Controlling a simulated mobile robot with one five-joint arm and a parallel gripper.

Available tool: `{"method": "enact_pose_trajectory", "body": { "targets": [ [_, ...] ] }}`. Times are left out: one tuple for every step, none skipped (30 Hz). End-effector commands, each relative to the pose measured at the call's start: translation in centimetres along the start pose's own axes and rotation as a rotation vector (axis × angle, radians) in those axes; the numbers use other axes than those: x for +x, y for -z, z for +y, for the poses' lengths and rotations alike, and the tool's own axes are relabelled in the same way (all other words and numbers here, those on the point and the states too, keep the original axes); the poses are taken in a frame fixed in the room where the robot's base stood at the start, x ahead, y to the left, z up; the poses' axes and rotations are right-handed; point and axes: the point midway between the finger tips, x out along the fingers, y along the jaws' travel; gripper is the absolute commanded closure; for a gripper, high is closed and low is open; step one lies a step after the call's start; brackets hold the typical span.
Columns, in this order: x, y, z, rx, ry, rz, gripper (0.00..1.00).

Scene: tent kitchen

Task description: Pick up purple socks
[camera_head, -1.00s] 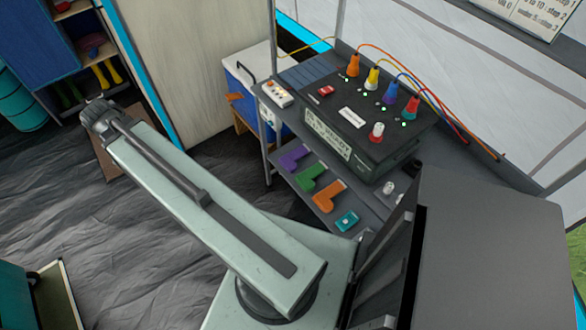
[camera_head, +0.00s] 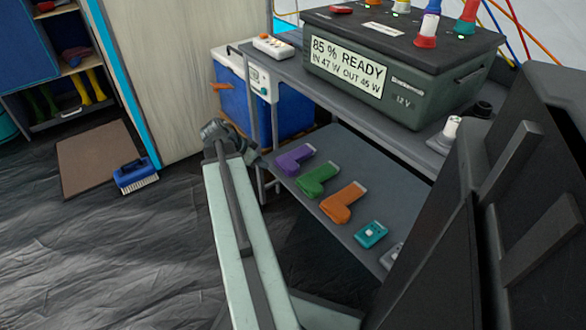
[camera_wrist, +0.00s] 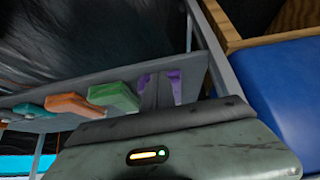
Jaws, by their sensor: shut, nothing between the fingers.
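The purple socks (camera_head: 294,160) lie flat on the lower shelf (camera_head: 396,195) of the metal rack, near its left end. In the wrist view the purple socks (camera_wrist: 176,84) show on both sides of my gripper (camera_wrist: 158,91), whose dark fingers are together and cover their middle. Nothing shows held between the fingers. I cannot tell whether the fingertips touch the socks. In the head view I cannot make out the fingers; my arm's joint shows just left of the shelf.
Green socks (camera_head: 316,180), orange socks (camera_head: 342,203) and a teal box (camera_head: 370,234) lie in a row on the same shelf. The upper shelf with a power station (camera_head: 400,80) overhangs it. A blue cooler (camera_head: 285,110) stands behind the rack's left end.

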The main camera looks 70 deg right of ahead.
Motion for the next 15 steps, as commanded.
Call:
{"method": "enact_pose_trajectory", "body": {
  "targets": [
    [0.9, -0.1, 0.2, 0.013, -0.004, 0.004, 1.00],
    [1.0, 0.1, 0.2, 0.017, -0.005, 0.006, 1.00],
    [1.0, 0.2, 0.3, 0.021, -0.005, 0.007, 1.00],
    [0.9, 0.3, 0.3, 0.022, -0.006, 0.008, 1.00],
    [0.9, 0.3, 0.3, 0.022, -0.006, 0.008, 1.00],
    [0.8, 0.4, 0.3, 0.022, -0.006, 0.008, 1.00],
    [0.9, 0.5, 0.3, 0.022, -0.006, 0.007, 1.00],
    [1.0, 0.7, 0.2, 0.022, -0.006, 0.007, 1.00],
    [1.2, 1.0, 0.2, 0.023, -0.006, 0.007, 1.00],
    [1.4, 1.3, 0.2, 0.023, -0.006, 0.007, 1.00],
    [1.7, 1.7, 0.2, 0.024, -0.006, 0.007, 1.00],
    [2.1, 2.3, 0.2, 0.023, -0.006, 0.007, 1.00],
    [2.5, 2.8, 0.2, 0.023, -0.007, 0.007, 1.00],
    [2.9, 3.3, 0.2, 0.025, -0.007, 0.006, 1.00],
    [3.4, 4.0, 0.2, 0.024, -0.007, 0.006, 1.00]
  ]
}}
